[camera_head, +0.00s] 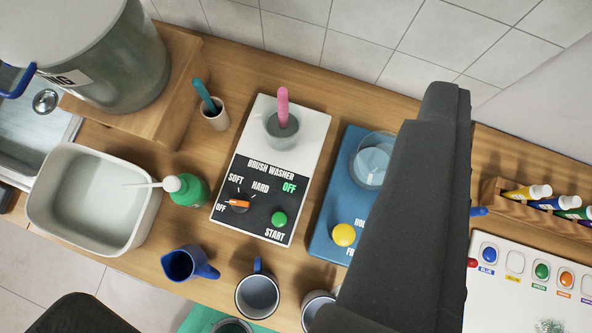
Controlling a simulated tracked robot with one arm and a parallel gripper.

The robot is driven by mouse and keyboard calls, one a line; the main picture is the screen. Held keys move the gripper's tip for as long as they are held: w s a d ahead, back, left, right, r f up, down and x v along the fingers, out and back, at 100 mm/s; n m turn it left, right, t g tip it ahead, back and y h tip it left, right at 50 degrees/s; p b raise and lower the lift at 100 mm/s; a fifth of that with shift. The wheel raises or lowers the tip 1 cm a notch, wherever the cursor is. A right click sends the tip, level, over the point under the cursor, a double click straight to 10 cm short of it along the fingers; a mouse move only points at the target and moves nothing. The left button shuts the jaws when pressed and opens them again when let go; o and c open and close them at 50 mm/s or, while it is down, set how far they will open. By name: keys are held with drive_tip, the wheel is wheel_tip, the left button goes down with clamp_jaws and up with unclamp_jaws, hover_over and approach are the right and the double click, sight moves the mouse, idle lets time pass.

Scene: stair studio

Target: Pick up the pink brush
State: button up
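The pink brush (283,108) stands handle up in a small clear cup (281,133). The cup is on the upper, white part of the brush washer (309,167); the brush's lower end is inside the cup. The washer has a black panel with an orange knob (238,203), a green START button (279,219) and a green "OFF" readout. A large dark grey part of my arm or gripper covers the right of the view, apart from the brush in the picture. Both fingertips cannot be made out, so its opening is unclear.
A teal brush (205,96) stands in a beige cup (216,119) to the left. A green bottle (187,190), a white basin (92,200), a blue jug (187,264) and a mug (257,293) are nearby. A blue device (329,222) stands right of the washer, partly hidden.

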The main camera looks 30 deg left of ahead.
drive_tip(key=w+a+f+n+g+p, duration=0.3)
drive_tip(key=w+a+f+n, duration=0.15)
drive_tip(key=w, duration=0.25)
drive_tip(key=n+g+p, duration=0.8)
drive_tip(key=n+g, duration=0.1)
drive_tip(key=n, duration=0.2)
hover_over(283, 102)
drive_tip(key=shift+h, duration=0.3)
drive_tip(key=f, duration=1.9)
drive_tip(key=shift+w+a+f, duration=0.2)
drive_tip(key=shift+f, duration=0.05)
wheel_tip(283, 102, down, 3)
drive_tip(key=shift+f+b, duration=0.15)
drive_tip(key=shift+b, duration=0.95)
drive_tip(key=shift+w+f+p, duration=0.15)
drive_tip(key=shift+f+p, duration=1.35)
drive_tip(key=shift+f, duration=3.65)
clamp_jaws()
